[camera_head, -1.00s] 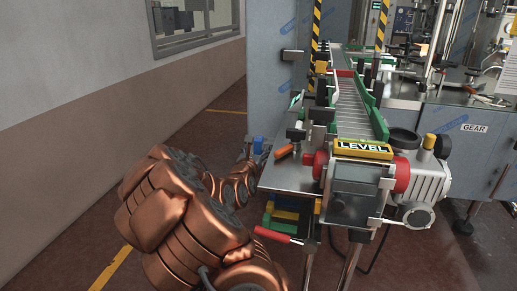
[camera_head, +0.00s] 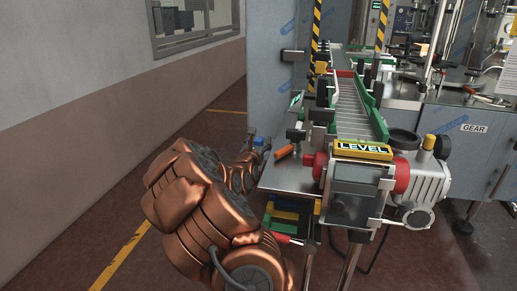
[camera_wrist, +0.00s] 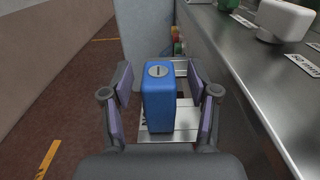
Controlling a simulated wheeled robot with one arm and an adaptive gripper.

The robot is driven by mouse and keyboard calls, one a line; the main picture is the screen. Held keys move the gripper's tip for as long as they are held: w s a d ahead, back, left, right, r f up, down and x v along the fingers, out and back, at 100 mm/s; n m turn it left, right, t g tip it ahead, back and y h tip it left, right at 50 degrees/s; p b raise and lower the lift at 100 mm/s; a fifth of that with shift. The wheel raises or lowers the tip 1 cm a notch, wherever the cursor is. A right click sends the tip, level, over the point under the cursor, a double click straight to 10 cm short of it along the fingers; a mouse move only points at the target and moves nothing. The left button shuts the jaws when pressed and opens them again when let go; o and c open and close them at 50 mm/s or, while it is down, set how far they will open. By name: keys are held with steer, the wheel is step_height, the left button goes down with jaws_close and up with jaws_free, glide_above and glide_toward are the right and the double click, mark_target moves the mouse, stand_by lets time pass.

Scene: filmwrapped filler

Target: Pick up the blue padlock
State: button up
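The blue padlock (camera_wrist: 158,105) stands upright in the middle of the wrist view, with a round grey keyhole disc on its top. A metal plate with dark lettering shows beneath and in front of it. My gripper (camera_wrist: 160,88) is open, with one finger on each side of the padlock and a visible gap on both sides. In the head view the padlock (camera_head: 259,141) is a small blue patch at the left edge of the metal table, and my gripper beside it is mostly hidden by my copper-coloured arm.
A yellow LEVEL block (camera_head: 362,149) sits at the conveyor's near end. In the wrist view a white block (camera_wrist: 284,20) stands on the steel surface at right. Floor at left is clear.

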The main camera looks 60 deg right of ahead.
jaws_close()
stand_by(0.5)
steer(key=r, duration=1)
steer(key=shift+w+d, duration=0.1)
steer(key=shift+d, duration=0.15)
steer(key=p+x, duration=0.5)
steer(key=x, duration=0.6)
